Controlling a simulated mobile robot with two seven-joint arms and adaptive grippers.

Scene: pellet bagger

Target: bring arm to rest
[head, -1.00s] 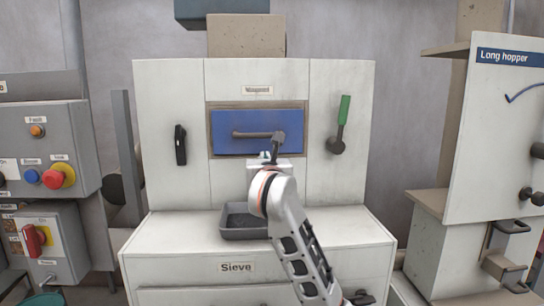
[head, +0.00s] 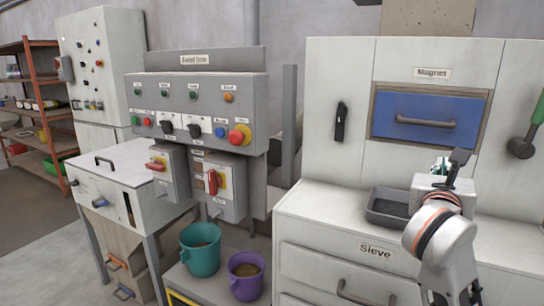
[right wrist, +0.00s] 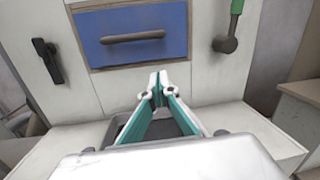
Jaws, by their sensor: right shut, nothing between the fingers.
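My right gripper (head: 442,165) is in front of the white sieve cabinet, near the blue magnet drawer (head: 426,120). In the right wrist view, its green-lined fingers (right wrist: 157,88) meet at the tips with nothing between them. The blue drawer (right wrist: 134,37) looks shut there, with its bar handle apart from the fingertips. A grey tray (head: 388,207) stands on the sieve's ledge, just left of my right wrist; in the wrist view it is partly hidden behind the fingers. My left gripper is not in view.
A black handle (head: 340,122) and a green lever (head: 527,135) flank the drawer. A control panel (head: 200,103) with buttons and switch boxes stands to the left. A teal bucket (head: 200,252) and a purple bucket (head: 245,278) stand below it. A shelf rack (head: 40,150) is at far left.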

